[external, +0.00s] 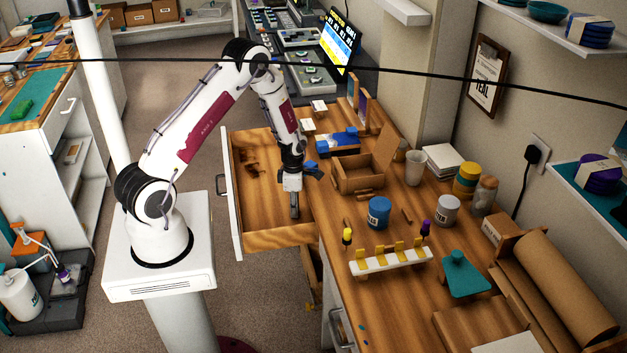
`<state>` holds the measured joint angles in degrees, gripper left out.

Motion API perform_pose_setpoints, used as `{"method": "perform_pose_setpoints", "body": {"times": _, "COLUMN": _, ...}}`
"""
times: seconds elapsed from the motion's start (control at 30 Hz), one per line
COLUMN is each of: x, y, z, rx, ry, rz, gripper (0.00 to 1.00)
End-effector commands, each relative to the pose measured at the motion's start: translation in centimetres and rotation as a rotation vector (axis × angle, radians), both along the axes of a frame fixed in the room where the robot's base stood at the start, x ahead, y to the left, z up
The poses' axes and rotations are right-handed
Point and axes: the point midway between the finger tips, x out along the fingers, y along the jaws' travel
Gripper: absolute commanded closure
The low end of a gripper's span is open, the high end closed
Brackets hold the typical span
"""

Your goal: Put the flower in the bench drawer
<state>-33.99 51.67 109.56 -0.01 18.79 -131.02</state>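The bench drawer (280,238) is pulled out from the left side of the wooden bench, its inside facing up. A small brown shape (252,170) lies in it near the front panel; I cannot tell what it is. My gripper (294,207) points down over the drawer's bench-side part. Its fingers are small and dark, and I cannot tell whether they are apart or hold anything. I cannot pick out the flower for certain. A small yellow-topped item (347,236) and a purple-topped item (426,228) stand by the white rack.
The white rack (390,262) with yellow clips stands on the bench. A teal piece (463,275) lies at right. A thin black cable crosses the view.

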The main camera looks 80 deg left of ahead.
Motion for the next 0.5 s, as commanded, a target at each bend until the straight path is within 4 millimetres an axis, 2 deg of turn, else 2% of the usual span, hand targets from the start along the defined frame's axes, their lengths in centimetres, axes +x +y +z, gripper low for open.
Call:
{"method": "perform_pose_setpoints", "body": {"times": 0.03, "x": 0.01, "y": 0.01, "z": 0.0, "rx": 0.0, "ry": 0.0, "rz": 0.0, "gripper": 0.72}}
{"method": "perform_pose_setpoints", "body": {"times": 0.07, "x": 0.01, "y": 0.01, "z": 0.0, "rx": 0.0, "ry": 0.0, "rz": 0.0, "gripper": 0.66}}
{"method": "perform_pose_setpoints", "body": {"times": 0.5, "x": 0.03, "y": 0.02, "z": 0.16, "rx": 0.001, "ry": -0.001, "rz": 0.0, "gripper": 0.66}}
